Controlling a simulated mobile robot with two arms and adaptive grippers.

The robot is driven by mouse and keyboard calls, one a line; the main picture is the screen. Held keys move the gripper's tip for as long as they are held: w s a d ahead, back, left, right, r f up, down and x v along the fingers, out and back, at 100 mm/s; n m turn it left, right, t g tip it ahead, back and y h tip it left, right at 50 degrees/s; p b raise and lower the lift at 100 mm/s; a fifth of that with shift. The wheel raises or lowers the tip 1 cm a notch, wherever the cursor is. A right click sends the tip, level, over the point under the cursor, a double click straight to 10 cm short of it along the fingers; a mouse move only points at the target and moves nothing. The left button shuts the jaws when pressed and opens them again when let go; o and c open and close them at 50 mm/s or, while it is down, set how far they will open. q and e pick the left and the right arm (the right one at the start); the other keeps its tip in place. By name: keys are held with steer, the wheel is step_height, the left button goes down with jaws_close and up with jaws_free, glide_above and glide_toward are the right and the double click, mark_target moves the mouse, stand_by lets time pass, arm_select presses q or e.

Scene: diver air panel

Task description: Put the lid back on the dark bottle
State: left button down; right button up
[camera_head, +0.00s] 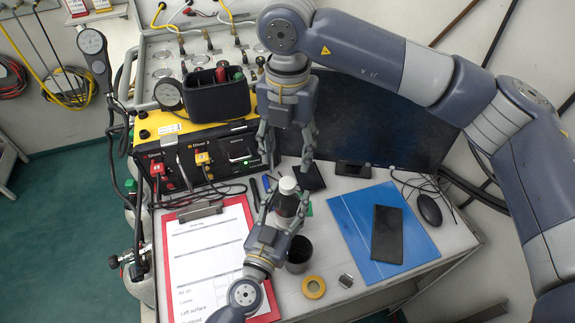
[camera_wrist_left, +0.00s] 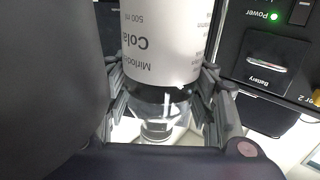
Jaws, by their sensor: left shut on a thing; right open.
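My left gripper (camera_head: 275,211) is shut on the dark bottle (camera_head: 286,204), its fingers on both sides of it. In the head view the bottle shows a pale top end above a dark part. In the left wrist view the bottle's white label (camera_wrist_left: 165,40) reads "Cola" and "500 ml", with the print upside down. Below it, dark and glassy parts show between the left fingers (camera_wrist_left: 165,112). I cannot make out a separate lid for certain. My right gripper (camera_head: 287,145) is open and empty, pointing down above the table behind the bottle.
A black cup (camera_head: 299,254) stands close to my left gripper. A yellow tape ring (camera_head: 313,287) and a small metal piece (camera_head: 346,281) lie in front. A clipboard (camera_head: 208,255) is left, a blue folder (camera_head: 350,220) right, the diver panel (camera_head: 190,150) and monitor (camera_head: 375,120) behind.

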steer(key=shift+r, duration=1.65)
arm_select(q)
steer(key=c, duration=0.6)
jaws_free()
steer(key=v, duration=1.2)
